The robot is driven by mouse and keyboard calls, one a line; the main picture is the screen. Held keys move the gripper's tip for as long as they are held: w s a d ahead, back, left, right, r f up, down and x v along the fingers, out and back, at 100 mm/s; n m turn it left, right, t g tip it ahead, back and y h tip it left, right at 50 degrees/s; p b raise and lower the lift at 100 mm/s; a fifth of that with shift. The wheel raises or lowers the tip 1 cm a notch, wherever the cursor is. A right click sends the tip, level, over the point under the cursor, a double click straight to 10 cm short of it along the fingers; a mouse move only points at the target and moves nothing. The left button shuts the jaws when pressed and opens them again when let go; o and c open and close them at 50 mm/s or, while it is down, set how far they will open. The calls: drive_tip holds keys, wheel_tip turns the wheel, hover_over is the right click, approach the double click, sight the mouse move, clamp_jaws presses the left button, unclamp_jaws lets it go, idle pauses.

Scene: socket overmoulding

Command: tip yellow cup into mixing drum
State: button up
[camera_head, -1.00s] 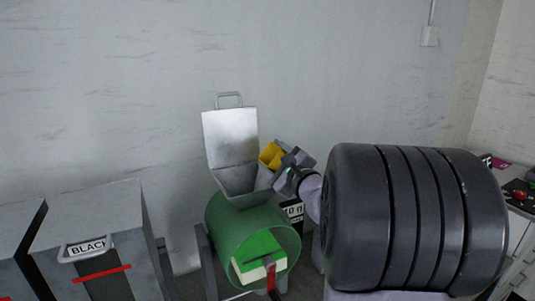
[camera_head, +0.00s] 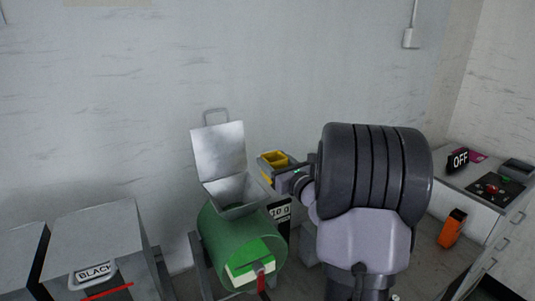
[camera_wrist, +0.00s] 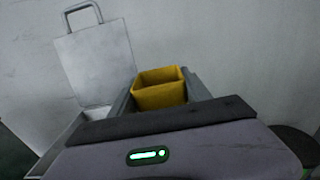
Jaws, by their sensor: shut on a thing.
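The yellow cup (camera_head: 274,159) is square-mouthed and held by my gripper (camera_head: 268,171), just right of the drum's hopper. In the wrist view the yellow cup (camera_wrist: 160,88) sits between the grey fingers, roughly upright with its mouth up. How much it contains cannot be told. The green mixing drum (camera_head: 226,238) stands below and left of my gripper. Its metal hopper (camera_head: 240,193) is open, with the lid (camera_head: 219,150) raised against the wall side. The lid (camera_wrist: 96,65) and part of the hopper also show at the left of the wrist view.
Grey bins (camera_head: 95,235), one labelled BLACK, stand at the left. A scale display (camera_head: 280,211) is right of the drum. At the right are a counter with a control panel (camera_head: 496,188), an OFF sign (camera_head: 458,160) and an orange object (camera_head: 452,228).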

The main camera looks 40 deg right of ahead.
wheel_tip(320, 180, up, 4)
drive_tip(key=p, duration=0.3)
drive_tip(key=shift+r, duration=0.2)
drive_tip(key=shift+f, duration=0.2)
